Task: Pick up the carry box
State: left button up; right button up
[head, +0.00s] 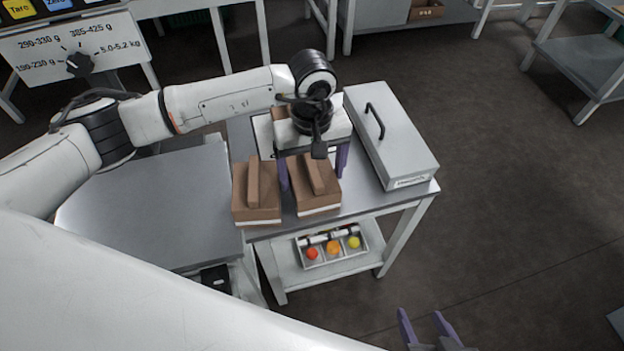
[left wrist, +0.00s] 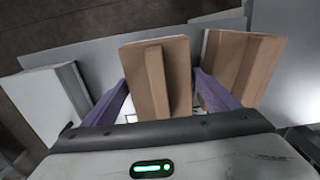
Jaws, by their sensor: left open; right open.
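Two brown cardboard carry boxes, each with a raised ridge grip on top, stand side by side on a grey metal table: the left box (head: 257,207) and the right box (head: 318,199). My left gripper (head: 313,170) is open at the right box, its purple fingers on either side of the ridge and apart from it. In the left wrist view the right box (left wrist: 172,85) lies between the fingers (left wrist: 160,95), and the other box (left wrist: 252,66) is beyond one finger. I cannot tell the fingers' exact height. My right gripper (head: 426,328) is open and empty, low at the bottom edge.
A grey case (head: 402,140) with a black handle stands at the table's right; it also shows in the left wrist view (left wrist: 47,100). A tray (head: 335,258) with red, orange and yellow balls sits on the lower shelf. A bare metal surface (head: 150,210) adjoins the left.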

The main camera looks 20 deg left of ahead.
pick_arm(q)
jog(key=c, duration=0.9)
jog(key=shift+r, duration=0.2)
